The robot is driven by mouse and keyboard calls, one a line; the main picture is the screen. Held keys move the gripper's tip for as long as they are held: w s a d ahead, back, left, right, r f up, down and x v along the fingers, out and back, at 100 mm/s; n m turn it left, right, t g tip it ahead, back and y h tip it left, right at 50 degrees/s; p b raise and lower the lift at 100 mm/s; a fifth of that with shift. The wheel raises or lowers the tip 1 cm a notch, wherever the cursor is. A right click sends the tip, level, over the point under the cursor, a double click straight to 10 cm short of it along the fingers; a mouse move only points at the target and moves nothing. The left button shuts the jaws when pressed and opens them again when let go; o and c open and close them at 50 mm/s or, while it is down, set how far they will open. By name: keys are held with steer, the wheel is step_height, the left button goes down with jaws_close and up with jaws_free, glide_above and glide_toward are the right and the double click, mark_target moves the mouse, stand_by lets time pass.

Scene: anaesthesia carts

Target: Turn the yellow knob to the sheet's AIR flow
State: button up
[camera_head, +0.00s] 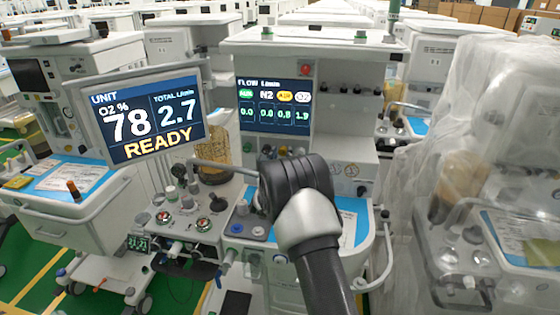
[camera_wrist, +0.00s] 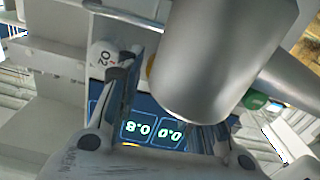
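The cart's flow screen (camera_head: 272,107) reads AIR 0.8, with 1.9 in the rightmost column. In the wrist view, a small part of the yellow knob (camera_wrist: 150,67) shows at the edge of a large grey cylinder that hides the rest. The white O2 knob (camera_wrist: 103,56) is left of it, and a green knob (camera_wrist: 255,99) is to the right. My gripper (camera_wrist: 165,98) has its fingers apart near the knobs; contact with the yellow knob cannot be seen. In the head view, my dark wrist hides the fingers. A printed sheet (camera_head: 348,229) lies on the cart's blue worktop, its text unreadable.
A tilted monitor (camera_head: 150,113) at the left reads O2 78 %, total 2.7 L/min, READY. A plastic-covered cart (camera_head: 480,150) stands close on the right. Another cart (camera_head: 60,215) with a blue top is at the left. Gauges and a hose lie between.

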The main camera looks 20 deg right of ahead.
steer(key=v, duration=1.2)
steer(key=shift+w, duration=0.1)
